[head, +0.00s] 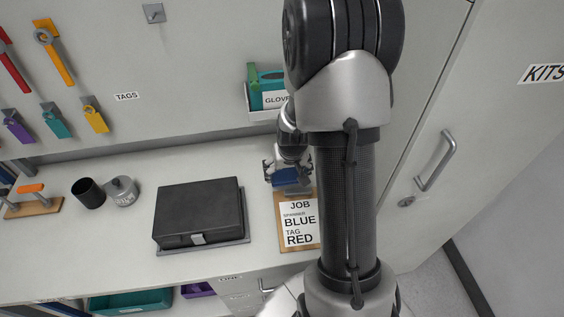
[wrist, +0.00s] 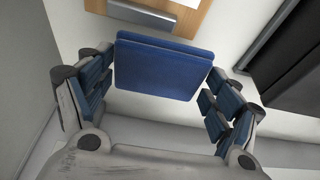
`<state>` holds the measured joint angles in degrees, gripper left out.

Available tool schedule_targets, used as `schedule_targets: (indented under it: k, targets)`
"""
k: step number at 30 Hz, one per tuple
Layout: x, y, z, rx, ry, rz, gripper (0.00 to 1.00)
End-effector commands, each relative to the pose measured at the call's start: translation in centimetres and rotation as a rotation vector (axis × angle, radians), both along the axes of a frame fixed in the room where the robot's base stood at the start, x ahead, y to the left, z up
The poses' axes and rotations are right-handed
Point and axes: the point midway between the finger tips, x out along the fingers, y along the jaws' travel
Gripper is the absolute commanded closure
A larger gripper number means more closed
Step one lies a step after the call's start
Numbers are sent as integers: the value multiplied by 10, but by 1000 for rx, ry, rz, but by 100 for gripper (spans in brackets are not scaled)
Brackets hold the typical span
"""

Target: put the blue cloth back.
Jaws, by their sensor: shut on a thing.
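The blue cloth (wrist: 162,68) is a flat, folded rectangle in the wrist view, between the two fingers of my gripper (wrist: 160,97). My gripper is shut on it by its left and right edges. In the head view my gripper (head: 288,171) is over the counter, just behind the clipboard, with a dark blue part of the cloth (head: 286,177) showing under it. My arm hides part of this area. I cannot tell whether the cloth touches the counter.
A clipboard (head: 284,236) with a job sheet lies in front of my gripper. A black case (head: 198,210) is to its left. A glove box (head: 268,90) hangs on the wall behind. A dark cup (head: 88,193) and a grey tin (head: 123,190) stand farther left.

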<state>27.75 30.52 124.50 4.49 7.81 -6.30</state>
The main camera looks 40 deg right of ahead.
Motion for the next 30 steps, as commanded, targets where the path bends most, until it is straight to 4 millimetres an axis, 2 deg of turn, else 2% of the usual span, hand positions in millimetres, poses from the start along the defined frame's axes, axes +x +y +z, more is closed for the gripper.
schedule_targets:
  k: [3, 9, 12, 19, 27, 30]
  targets:
    - [29, -14, -3, -1, -2, 0, 36]
    - [67, -32, -3, 0, -1, 0, 36]
    - [65, -31, -17, 2, 4, 0, 36]
    - [65, -31, -31, 1, 2, 0, 36]
    - [68, -33, -72, 0, -1, 0, 36]
    - [69, -33, -72, 0, -1, 0, 36]
